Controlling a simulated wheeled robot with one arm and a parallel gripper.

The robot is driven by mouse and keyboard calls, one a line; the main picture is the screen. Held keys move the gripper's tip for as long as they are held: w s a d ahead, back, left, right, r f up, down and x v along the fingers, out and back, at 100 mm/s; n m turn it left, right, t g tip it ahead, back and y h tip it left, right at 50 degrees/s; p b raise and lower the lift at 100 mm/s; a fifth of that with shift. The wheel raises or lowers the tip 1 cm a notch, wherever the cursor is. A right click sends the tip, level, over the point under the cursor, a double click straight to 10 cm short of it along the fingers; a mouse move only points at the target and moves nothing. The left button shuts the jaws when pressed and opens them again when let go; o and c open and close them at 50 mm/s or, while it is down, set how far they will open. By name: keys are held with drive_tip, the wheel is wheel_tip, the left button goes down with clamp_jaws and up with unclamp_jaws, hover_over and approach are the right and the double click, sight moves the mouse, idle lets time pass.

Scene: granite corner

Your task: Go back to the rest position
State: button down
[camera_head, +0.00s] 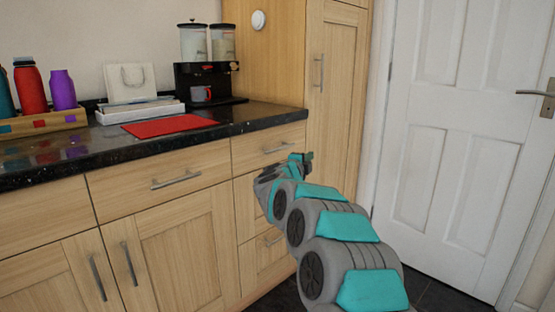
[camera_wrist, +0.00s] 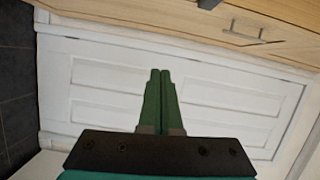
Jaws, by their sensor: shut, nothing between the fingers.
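My gripper (camera_wrist: 160,98) is shut and empty in the wrist view, its two green fingers side by side. Beyond the fingers the wrist view shows the white door (camera_wrist: 230,100), seen turned on its side. In the head view my grey and teal arm reaches forward from the lower right. Its end, with the gripper (camera_head: 304,158), is in front of the drawers at the right end of the counter, below the counter top. The fingers are too small there to make out. Nothing is held.
The dark counter (camera_head: 258,117) carries a red mat (camera_head: 168,125), a coffee machine (camera_head: 215,78) with a grey mug (camera_head: 201,94), a white tray (camera_head: 140,113), and bottles (camera_head: 62,90) in a wooden box (camera_head: 40,124). A tall cupboard (camera_head: 335,90) and the white door (camera_head: 460,120) stand right.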

drive_tip(key=s+a+r+n+y, duration=0.4)
drive_tip(key=s+a+n+y, duration=0.2)
drive_tip(key=a+n+y, duration=0.3)
drive_tip(key=s+a+f+n+g+y, duration=0.2)
drive_tip(key=s+f+n+g, duration=0.15)
drive_tip(key=s, duration=0.45)
drive_tip(key=s+a+f+n+g+y, duration=0.2)
drive_tip(key=s+f+n, duration=0.15)
drive_tip(key=s, duration=0.45)
drive_tip(key=s+d+f+n+g+h, duration=0.1)
drive_tip(key=s+d+f+g, duration=0.3)
drive_tip(key=s, duration=1.1)
drive_tip(key=s+d+f+n+g+h, duration=0.2)
drive_tip(key=s+d+f, duration=0.4)
drive_tip(key=s, duration=0.9)
drive_tip(key=s+d+f+n+g+h, duration=0.2)
drive_tip(key=s+d+f+g, duration=0.3)
drive_tip(key=s, duration=1.1)
drive_tip(key=d+n+g, duration=0.1)
drive_tip(key=d, duration=0.2)
drive_tip(key=shift+f, duration=0.4)
